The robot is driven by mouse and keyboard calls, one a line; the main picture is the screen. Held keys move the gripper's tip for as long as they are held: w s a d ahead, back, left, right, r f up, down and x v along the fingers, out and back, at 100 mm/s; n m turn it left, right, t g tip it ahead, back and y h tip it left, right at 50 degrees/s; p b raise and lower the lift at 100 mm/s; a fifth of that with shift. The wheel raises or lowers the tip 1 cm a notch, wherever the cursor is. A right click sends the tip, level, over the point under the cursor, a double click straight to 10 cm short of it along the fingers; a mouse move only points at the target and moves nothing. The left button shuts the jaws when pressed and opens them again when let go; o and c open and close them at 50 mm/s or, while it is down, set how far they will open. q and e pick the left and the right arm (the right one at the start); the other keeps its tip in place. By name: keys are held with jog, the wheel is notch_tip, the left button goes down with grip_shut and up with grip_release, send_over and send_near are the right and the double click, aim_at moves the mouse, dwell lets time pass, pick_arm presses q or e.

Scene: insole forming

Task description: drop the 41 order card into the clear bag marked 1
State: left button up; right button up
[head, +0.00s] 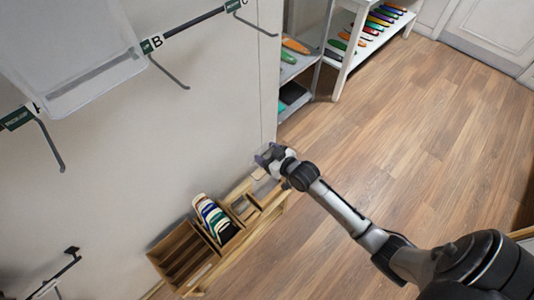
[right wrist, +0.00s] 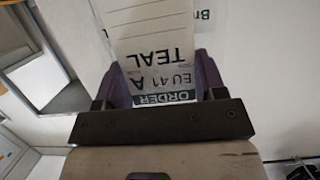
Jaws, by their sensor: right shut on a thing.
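My right gripper (head: 268,157) is above the wooden stand near the wall's edge. In the right wrist view my right gripper (right wrist: 160,92) is shut on the white order card (right wrist: 153,40), which reads ORDER, EU 41 A and TEAL. The card's far end is cut off by the top of that view. In the head view a large clear bag (head: 95,85) hangs on the wall at upper left, well away from the gripper. No number 1 is readable on it. My left gripper is not in view.
A wooden stand (head: 160,262) below holds several insoles (head: 213,217). Hooks marked B (head: 172,70) and C (head: 250,22) stick out from the wall. White shelves (head: 341,70) with coloured insoles stand at the back. The wooden floor (head: 430,130) at right is clear.

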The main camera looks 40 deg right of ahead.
jog(key=shift+f+b, duration=0.8)
jog(key=shift+f, duration=0.15)
jog(key=shift+f+b, duration=1.35)
jog(key=shift+f, duration=1.3)
jog(key=o, duration=1)
jog(key=p+v, duration=0.5)
jog(key=v, duration=0.8)
jog(key=shift+s+r+p, duration=0.2)
jog(key=shift+s+p, duration=0.15)
